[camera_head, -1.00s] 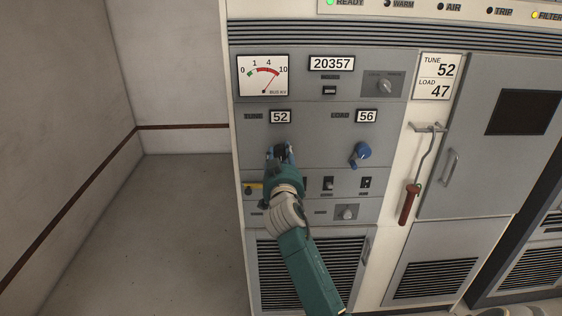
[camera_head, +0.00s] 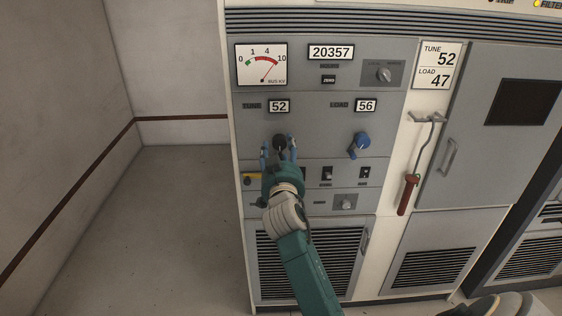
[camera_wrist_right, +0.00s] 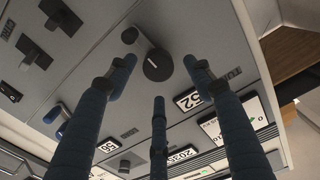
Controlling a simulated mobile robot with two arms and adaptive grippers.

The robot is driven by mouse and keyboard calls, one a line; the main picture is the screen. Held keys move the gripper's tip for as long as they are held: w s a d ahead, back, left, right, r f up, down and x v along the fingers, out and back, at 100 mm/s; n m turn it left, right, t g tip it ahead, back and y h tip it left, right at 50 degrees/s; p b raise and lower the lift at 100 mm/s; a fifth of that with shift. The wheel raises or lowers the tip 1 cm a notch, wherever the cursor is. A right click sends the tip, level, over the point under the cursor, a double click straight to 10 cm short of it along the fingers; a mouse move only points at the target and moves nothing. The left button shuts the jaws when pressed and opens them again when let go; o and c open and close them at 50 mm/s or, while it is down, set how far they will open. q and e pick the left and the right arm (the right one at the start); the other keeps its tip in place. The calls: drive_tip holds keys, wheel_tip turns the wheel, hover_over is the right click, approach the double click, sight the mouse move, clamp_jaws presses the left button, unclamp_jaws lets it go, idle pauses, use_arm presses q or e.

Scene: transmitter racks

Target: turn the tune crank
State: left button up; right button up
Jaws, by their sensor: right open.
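The tune crank (camera_head: 280,141) is a dark round knob on the grey panel, below the TUNE window (camera_head: 279,106) reading 52. The right wrist view shows the crank (camera_wrist_right: 157,66) as a dark disc with a white mark and an arm out to the upper left. My right gripper (camera_head: 278,148) is open, its blue fingers spread to both sides of the crank. In the wrist view the gripper (camera_wrist_right: 156,80) has no finger clearly touching the crank; contact is hard to judge.
A blue load crank (camera_head: 360,145) sits to the right, below the LOAD window (camera_head: 366,106) reading 56. A card (camera_head: 436,66) says TUNE 52, LOAD 47. A red-handled hook (camera_head: 407,193) hangs beside the cabinet door. Small switches lie below. The floor left is clear.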

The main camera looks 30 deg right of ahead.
drive_tip(key=v, duration=0.8)
drive_tip(key=shift+s, duration=0.25)
drive_tip(key=shift+a, duration=0.1)
